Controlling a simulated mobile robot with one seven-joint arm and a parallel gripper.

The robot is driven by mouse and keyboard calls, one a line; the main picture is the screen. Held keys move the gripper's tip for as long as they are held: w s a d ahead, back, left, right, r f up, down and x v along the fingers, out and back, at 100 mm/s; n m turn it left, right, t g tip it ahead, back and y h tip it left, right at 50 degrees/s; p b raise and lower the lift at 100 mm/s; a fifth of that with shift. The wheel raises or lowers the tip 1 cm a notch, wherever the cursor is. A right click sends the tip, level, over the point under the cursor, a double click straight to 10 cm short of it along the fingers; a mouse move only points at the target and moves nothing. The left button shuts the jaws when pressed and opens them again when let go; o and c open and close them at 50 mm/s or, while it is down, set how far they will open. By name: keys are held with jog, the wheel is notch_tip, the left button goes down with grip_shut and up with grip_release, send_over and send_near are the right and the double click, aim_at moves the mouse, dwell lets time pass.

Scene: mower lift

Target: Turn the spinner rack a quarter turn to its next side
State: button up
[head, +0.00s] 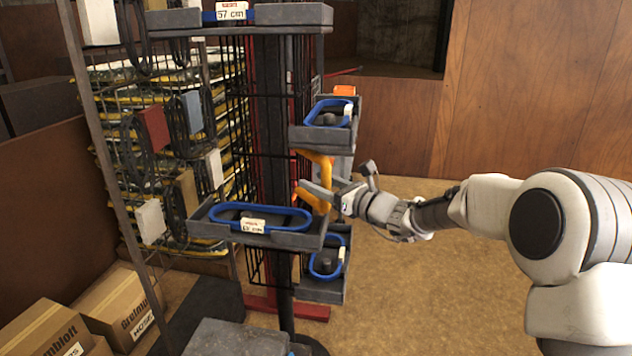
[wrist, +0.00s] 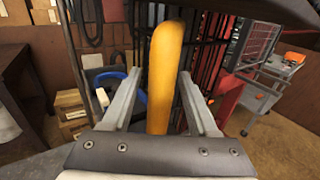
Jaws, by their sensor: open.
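The spinner rack stands left of centre in the head view, with a dark central post (head: 272,120), black wire panels and grey trays on its sides. A front tray (head: 300,240) holds a blue-rimmed loop with a white tag. An orange handle (head: 325,162) sticks out from the rack's right side; it also shows in the wrist view (wrist: 162,75), upright between the fingers. My gripper (head: 326,190) is at the handle. In the wrist view my gripper (wrist: 158,100) is open, with one finger on each side of the handle and gaps visible beside it.
A wire rack with yellow-edged stock (head: 160,130) stands behind on the left. Cardboard boxes (head: 115,305) lie on the floor at lower left. A grey trolley (wrist: 265,90) is at right in the wrist view. Floor right of the spinner (head: 400,280) is clear.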

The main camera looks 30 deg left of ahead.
jog(key=shift+w+a, duration=0.15)
jog(key=shift+a, duration=0.25)
grip_shut()
dwell(1.3)
